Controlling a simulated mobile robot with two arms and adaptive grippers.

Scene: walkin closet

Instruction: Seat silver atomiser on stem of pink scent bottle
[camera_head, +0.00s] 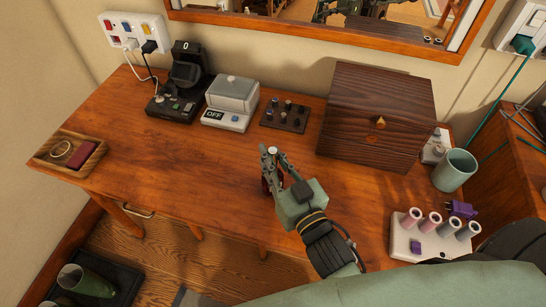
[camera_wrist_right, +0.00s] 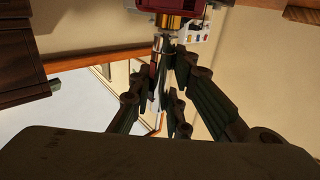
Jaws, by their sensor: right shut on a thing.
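My right gripper (camera_head: 271,162) reaches over the front middle of the desk and is shut on the silver atomiser, whose pale top (camera_head: 273,150) shows between the fingers. The dark red-pink scent bottle (camera_head: 265,186) stands on the desk right below, partly hidden by the fingers. In the right wrist view, the bottle's red body (camera_wrist_right: 182,5) is at the top edge, with a gold collar (camera_wrist_right: 171,22) and the silver atomiser (camera_wrist_right: 166,42) in line against it. I cannot tell whether the atomiser is fully down on the stem. My left gripper is not in view.
A dark wooden box (camera_head: 375,115) stands right of the gripper. A small peg holder (camera_head: 285,116), a scale (camera_head: 228,117) and a black stand (camera_head: 175,100) are behind. A mug (camera_head: 455,170) and spool rack (camera_head: 405,240) are right. The desk's left middle is clear.

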